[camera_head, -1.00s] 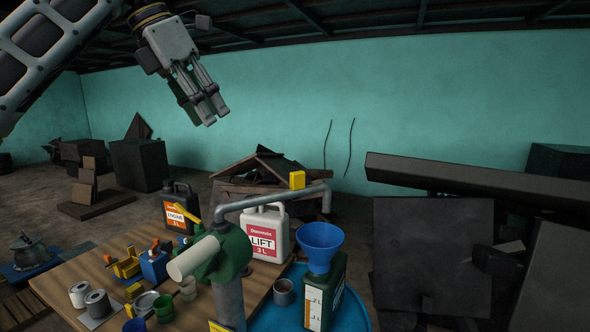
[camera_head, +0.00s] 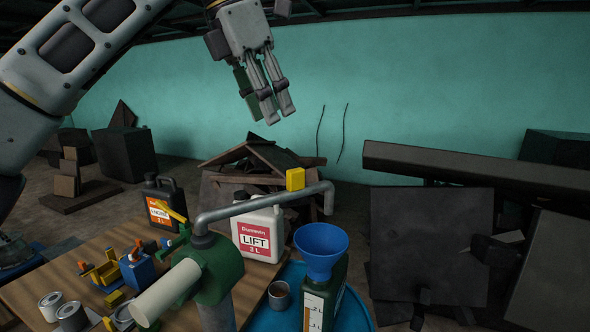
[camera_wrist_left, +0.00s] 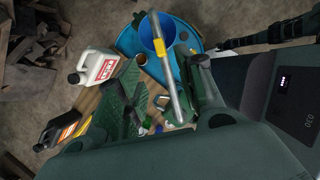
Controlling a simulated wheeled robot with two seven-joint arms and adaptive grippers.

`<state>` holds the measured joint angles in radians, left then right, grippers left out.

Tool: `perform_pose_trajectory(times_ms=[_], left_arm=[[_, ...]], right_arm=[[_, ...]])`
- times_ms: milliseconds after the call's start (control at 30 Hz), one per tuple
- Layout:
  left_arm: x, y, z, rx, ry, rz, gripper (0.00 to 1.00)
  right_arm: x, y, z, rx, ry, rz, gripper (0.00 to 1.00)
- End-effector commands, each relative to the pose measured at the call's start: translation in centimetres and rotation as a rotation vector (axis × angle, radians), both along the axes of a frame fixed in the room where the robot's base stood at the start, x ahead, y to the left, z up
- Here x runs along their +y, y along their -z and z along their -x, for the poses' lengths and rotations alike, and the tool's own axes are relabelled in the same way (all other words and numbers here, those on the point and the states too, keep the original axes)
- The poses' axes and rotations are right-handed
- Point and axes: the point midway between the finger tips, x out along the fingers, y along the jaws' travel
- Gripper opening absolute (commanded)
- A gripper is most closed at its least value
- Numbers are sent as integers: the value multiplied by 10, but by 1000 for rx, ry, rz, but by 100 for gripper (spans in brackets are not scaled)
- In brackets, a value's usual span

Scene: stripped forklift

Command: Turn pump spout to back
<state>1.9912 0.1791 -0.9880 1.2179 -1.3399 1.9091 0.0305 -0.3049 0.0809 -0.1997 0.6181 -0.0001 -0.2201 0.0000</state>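The pump (camera_head: 222,275) is a green body on a grey post. Its grey bent pipe spout (camera_head: 262,205) reaches right and away, with a downturned end near the blue funnel (camera_head: 321,247). A yellow block (camera_head: 295,179) sits on the spout. In the left wrist view the spout (camera_wrist_left: 167,75) runs between my finger pads, below them. My left gripper (camera_head: 278,118) is above and behind the spout, pointing down, apart from it. Its pads (camera_wrist_left: 165,98) stand apart with nothing between them. My right gripper is not in view.
A white LIFT jug (camera_head: 260,232) and a dark ENGINE jug (camera_head: 163,205) stand behind the pump. The funnel sits in a green container (camera_head: 325,298) on a blue drum (camera_head: 357,312). A metal cup (camera_head: 279,294) is beside it. Small cans and tools crowd the wooden table (camera_head: 30,287).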

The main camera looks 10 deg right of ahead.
Motion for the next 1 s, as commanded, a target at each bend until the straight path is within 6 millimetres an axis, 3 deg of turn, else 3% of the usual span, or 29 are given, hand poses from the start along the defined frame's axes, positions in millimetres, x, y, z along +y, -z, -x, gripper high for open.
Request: perform_pose_trajectory(times_ms=[367, 1000], left_arm=[[-4, 14, -3, 2, -1, 0, 38], [-34, 88, -13, 2, 1, 0, 38]], right_arm=[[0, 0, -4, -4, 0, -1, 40], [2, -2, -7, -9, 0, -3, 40]])
